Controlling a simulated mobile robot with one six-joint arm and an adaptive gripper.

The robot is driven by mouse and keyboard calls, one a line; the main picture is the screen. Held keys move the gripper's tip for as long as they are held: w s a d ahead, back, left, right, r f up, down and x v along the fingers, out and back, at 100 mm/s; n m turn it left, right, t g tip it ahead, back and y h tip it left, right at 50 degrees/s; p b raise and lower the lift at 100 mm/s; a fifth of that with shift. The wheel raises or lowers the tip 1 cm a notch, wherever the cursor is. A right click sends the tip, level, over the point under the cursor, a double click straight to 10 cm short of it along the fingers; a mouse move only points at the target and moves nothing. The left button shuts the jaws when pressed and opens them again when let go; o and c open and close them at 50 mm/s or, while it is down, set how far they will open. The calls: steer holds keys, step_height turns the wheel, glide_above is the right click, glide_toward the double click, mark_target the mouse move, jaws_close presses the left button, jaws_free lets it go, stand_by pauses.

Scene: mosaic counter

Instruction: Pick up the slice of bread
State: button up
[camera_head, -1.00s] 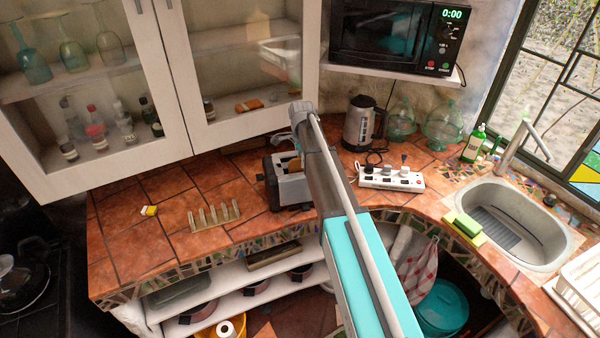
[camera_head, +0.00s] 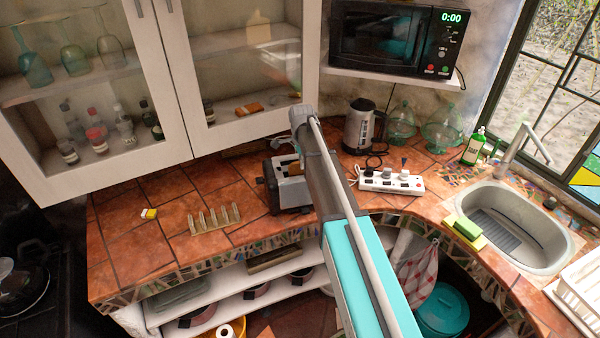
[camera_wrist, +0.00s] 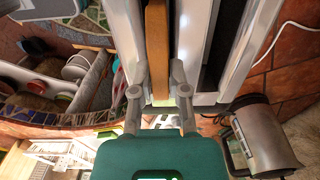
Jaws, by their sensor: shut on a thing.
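The slice of bread (camera_wrist: 157,45) shows edge-on in the wrist view as a brown upright strip between my fingers. My gripper (camera_wrist: 159,88) is shut on it, with one finger on each side. The slice is at a slot of the silver toaster (camera_wrist: 194,45), whose metal walls run beside it. In the head view the toaster (camera_head: 292,192) stands on the tiled counter, and a little brown of the bread (camera_head: 294,168) shows at its top. My arm hides most of the gripper there. How deep the slice sits in the slot is unclear.
A toast rack (camera_head: 215,220) and a small yellow-white item (camera_head: 149,213) lie left of the toaster. A power strip (camera_head: 391,181) and a kettle (camera_head: 360,127) stand to its right. Cabinets (camera_head: 240,65) and a microwave (camera_head: 395,40) hang above. The left counter is mostly clear.

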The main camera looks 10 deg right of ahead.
steer(key=shift+r, duration=0.2)
step_height(320, 180, up, 10)
steer(key=p, duration=1)
steer(key=shift+f, duration=0.2)
steer(key=shift+s, duration=0.1)
stand_by(0.6)
